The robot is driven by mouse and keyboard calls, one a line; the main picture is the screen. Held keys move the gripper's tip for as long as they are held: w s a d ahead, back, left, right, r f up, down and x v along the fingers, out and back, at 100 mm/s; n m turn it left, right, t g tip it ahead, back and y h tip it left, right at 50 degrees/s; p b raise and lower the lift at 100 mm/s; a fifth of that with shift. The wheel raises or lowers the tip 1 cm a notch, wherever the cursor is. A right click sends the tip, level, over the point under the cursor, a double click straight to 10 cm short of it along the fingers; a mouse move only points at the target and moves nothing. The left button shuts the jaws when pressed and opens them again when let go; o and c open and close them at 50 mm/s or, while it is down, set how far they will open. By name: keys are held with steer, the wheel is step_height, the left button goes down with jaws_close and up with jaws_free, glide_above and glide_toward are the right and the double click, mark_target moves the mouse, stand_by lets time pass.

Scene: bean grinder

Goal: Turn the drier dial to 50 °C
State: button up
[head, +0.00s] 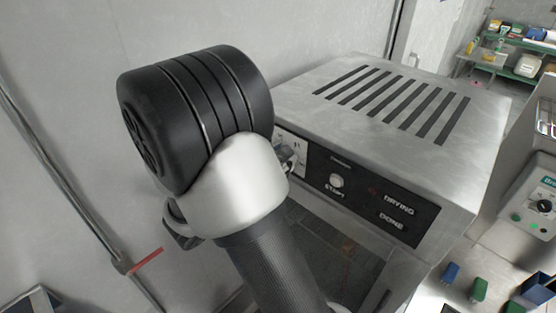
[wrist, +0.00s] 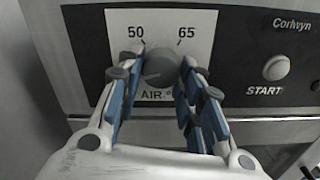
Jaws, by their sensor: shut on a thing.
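The drier (head: 400,150) is a steel box with slots on top and a dark front panel. Its dial is a round grey knob (wrist: 160,70) on a white plate (wrist: 200,27), seen in the wrist view. The plate reads 50 at upper left and 65 at upper right, with a partly covered "AIR" label below. My gripper (wrist: 163,62) is shut on the knob, one blue-padded finger on each side. No pointer on the knob can be made out, so its setting is unclear. In the head view my wrist covers most of the dial and gripper.
A START button (wrist: 277,67) sits right of the dial; the head view shows it too (head: 337,181). DRYING and DONE labels are further right. A wall (head: 60,60) stands close on the left. At right are a control box (head: 535,205) and small coloured blocks (head: 479,290).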

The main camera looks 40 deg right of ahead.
steer(key=shift+f+m+b, duration=0.1)
steer(key=shift+m+b, duration=0.2)
steer(key=shift+b, duration=0.1)
steer(key=m+b, duration=0.2)
steer(key=b, duration=0.1)
steer(key=shift+f, duration=0.15)
steer(key=m+b, duration=0.5)
steer(key=b, duration=0.1)
steer(key=shift+w, duration=0.1)
steer(key=m+b, duration=0.4)
steer(key=b, duration=0.2)
steer(key=m+b, duration=0.1)
steer(key=b, duration=0.1)
steer(key=m+b, duration=0.1)
steer(key=shift+r+b, duration=0.35)
steer(key=o, duration=1.1)
steer(key=shift+c, duration=0.2)
